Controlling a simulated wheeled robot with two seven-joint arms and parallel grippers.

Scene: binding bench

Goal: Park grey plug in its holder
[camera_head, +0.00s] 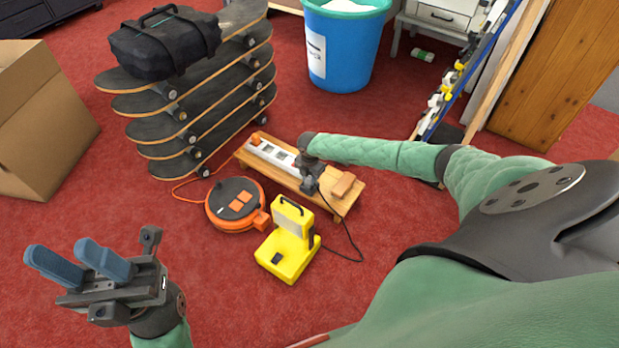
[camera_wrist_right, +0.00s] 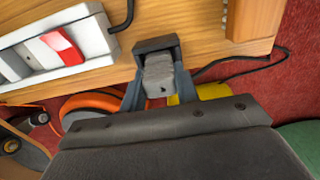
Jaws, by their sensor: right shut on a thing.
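The grey plug (camera_wrist_right: 158,76) sits between the two fingers of my right gripper (camera_wrist_right: 157,88) in the right wrist view. A dark bracket-like piece (camera_wrist_right: 157,44), apparently the holder, is right at the plug's far end, over the wooden bench (camera_wrist_right: 200,22). I cannot tell whether the plug is seated in it. In the head view my right gripper (camera_head: 311,180) is low at the bench (camera_head: 270,166), between the power strip (camera_head: 271,154) and a wooden block (camera_head: 343,185), and hides the plug. My left gripper (camera_head: 57,250) is open and empty, far from the bench.
A black cable (camera_head: 350,240) runs beside a yellow lamp (camera_head: 289,242) near the bench. An orange cable reel (camera_head: 235,204) stands left of the lamp. Stacked skateboards (camera_head: 190,105) and a blue bin (camera_head: 345,42) stand behind. Red carpet is free in front.

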